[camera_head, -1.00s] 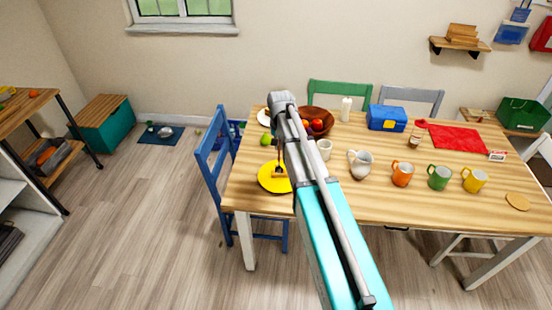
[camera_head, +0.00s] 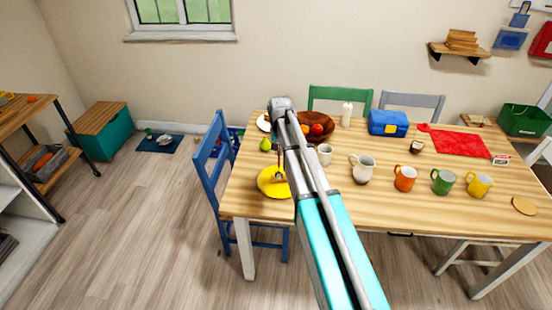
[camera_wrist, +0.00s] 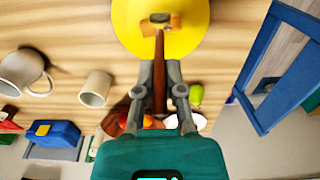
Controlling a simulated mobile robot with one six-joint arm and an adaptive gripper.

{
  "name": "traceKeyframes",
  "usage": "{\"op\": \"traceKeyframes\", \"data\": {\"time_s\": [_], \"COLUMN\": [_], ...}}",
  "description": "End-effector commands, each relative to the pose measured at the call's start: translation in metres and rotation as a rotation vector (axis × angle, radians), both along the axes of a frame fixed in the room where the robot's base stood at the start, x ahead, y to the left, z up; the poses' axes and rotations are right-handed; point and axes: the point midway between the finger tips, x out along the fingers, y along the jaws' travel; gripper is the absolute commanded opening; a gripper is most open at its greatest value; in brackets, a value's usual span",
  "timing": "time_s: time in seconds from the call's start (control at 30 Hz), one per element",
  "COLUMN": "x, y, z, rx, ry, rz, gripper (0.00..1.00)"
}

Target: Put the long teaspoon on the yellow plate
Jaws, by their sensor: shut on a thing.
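The yellow plate (camera_head: 268,184) lies on the table near its left end, and it also shows at the top of the wrist view (camera_wrist: 190,38). My gripper (camera_wrist: 160,76) is shut on a long, brown-handled thing, which looks like the long teaspoon (camera_wrist: 160,48). In the head view my gripper (camera_head: 279,154) is small, beside and above the plate. I cannot tell whether the teaspoon touches the plate. My arm hides part of the table behind it.
A green pear (camera_head: 265,144) and a brown fruit bowl (camera_head: 308,119) stand behind the plate. A white cup (camera_head: 325,154) and white jug (camera_head: 362,168) stand to the right, with several mugs beyond. A blue chair (camera_head: 208,162) stands at the table's left end.

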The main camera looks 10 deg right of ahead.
Motion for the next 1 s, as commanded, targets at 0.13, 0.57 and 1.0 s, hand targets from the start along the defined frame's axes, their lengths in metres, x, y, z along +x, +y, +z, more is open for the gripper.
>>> {"op": "traceKeyframes", "data": {"time_s": [0.13,0.57,1.0], "x": [0.008,0.007,0.007], "y": [-0.001,-0.001,-0.001], "z": [-0.012,-0.040,-0.039], "rx": [0.000,0.000,0.001], "ry": [0.000,-0.001,-0.001], "rz": [0.000,0.001,0.001], "gripper": [0.00,0.00,0.38]}}
